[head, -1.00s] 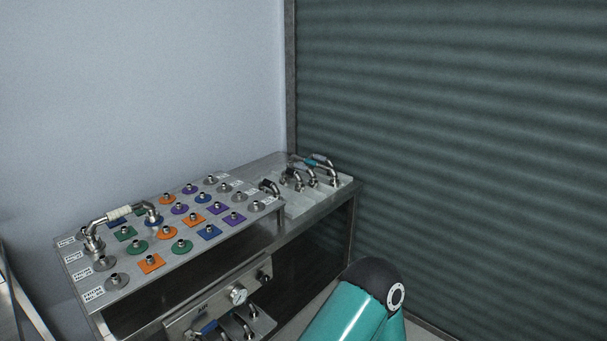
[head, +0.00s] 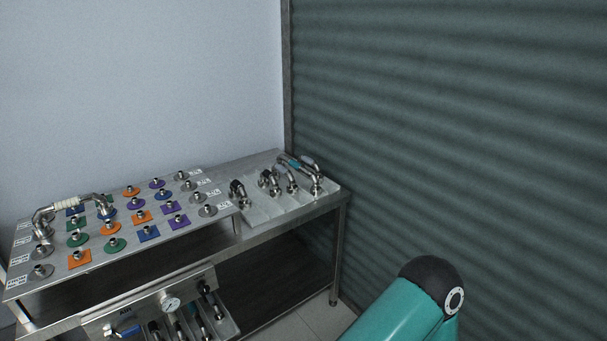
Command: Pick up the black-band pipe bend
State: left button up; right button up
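Several metal pipe bends stand in a pale tray (head: 262,213) at the right end of the steel bench. The leftmost one (head: 238,191) looks dark and may be the black-band pipe bend, but it is too small to be sure of its band. Dark-looking pipe bends (head: 205,290) also show on the lower level, partly cut off by the bottom edge. Neither gripper is in view; only a teal link of my arm shows at the lower right.
A sloped panel (head: 190,222) with colored round and square fittings fills the bench's left part. A pipe with a white wrap (head: 72,203) is fitted across its left end. Below is a gauge panel (head: 140,312). A dark shutter (head: 450,130) stands close at right.

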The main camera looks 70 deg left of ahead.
aim_at(266, 176)
jog(key=z, duration=0.15)
jog(key=i, duration=1.2)
jog(key=u, duration=3.15)
jog(key=i, duration=0.4)
jog(key=u, duration=0.6)
jog(key=i, duration=0.65)
jog(key=z, duration=0.55)
